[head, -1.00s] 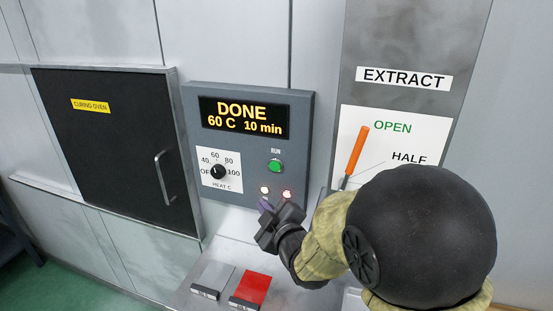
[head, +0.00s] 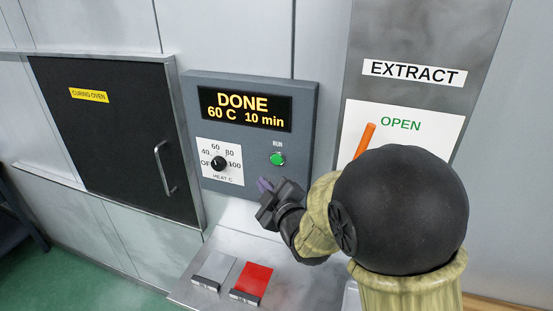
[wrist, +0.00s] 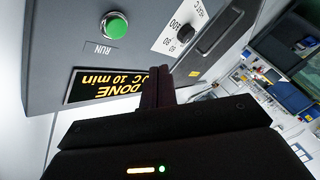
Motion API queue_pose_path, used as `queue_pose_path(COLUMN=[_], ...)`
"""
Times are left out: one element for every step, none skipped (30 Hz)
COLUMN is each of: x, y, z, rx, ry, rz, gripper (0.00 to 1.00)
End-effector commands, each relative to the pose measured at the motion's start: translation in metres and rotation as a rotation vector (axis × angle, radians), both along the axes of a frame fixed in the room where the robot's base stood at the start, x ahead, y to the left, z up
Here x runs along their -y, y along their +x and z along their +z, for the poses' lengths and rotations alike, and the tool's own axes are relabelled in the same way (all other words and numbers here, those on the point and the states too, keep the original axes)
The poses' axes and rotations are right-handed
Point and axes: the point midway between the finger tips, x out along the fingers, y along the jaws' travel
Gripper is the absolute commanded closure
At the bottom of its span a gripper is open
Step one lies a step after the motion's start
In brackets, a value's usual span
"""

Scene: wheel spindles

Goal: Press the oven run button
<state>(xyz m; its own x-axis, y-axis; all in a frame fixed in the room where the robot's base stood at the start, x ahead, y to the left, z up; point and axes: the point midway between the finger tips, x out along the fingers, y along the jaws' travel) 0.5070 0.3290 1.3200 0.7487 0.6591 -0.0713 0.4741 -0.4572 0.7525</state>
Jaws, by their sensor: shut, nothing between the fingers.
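The green RUN button (head: 277,159) is on the right side of the grey oven control panel (head: 190,130). It also shows in the wrist view (wrist: 115,27), near the top left, apart from the fingers. The panel display (head: 240,108) reads DONE, 60 C, 10 min. The black heat knob (head: 218,163) points near 60. My gripper (head: 265,186) is below and slightly left of the button in the head view, in front of the panel's lower edge. In the wrist view its fingers (wrist: 158,75) are together and empty.
The black curing oven door (head: 105,140) with its handle is at left. A shelf (head: 210,257) below the panel holds a grey plate (head: 214,275) and a red plate (head: 251,281). The EXTRACT panel (head: 405,40) with an orange lever (head: 364,140) is at right, partly hidden by my arm.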

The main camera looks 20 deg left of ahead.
Motion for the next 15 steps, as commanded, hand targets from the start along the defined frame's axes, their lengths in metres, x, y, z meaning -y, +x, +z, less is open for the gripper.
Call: queue_pose_path(x=[0.002, 0.002, 0.002, 0.002, 0.003, 0.004, 0.004, 0.004, 0.005, 0.005, 0.005, 0.006, 0.006, 0.006, 0.006], y=[0.007, 0.011, 0.015, 0.019, 0.023, 0.028, 0.032, 0.035, 0.040, 0.044, 0.047, 0.052, 0.055, 0.058, 0.061], z=[0.002, 0.002, 0.002, 0.003, 0.002, 0.002, 0.003, 0.002, 0.002, 0.002, 0.001, -0.001, -0.001, -0.001, -0.001], rx=[0.000, -0.001, 0.000, 0.001, 0.000, 0.000, 0.001, 0.001, 0.001, 0.000, 0.000, 0.001, 0.001, 0.000, 0.001], ry=[0.000, -0.001, -0.002, -0.001, 0.000, -0.001, -0.001, -0.001, -0.001, -0.001, 0.000, 0.000, 0.000, 0.000, 0.000], rz=[-0.004, -0.004, -0.003, -0.003, -0.004, -0.005, -0.006, -0.005, -0.005, -0.005, -0.004, -0.005, -0.005, -0.004, -0.003], gripper=[1.00, 1.00, 1.00, 1.00, 1.00, 1.00, 1.00, 1.00, 1.00, 1.00, 1.00, 1.00, 1.00, 1.00, 1.00])
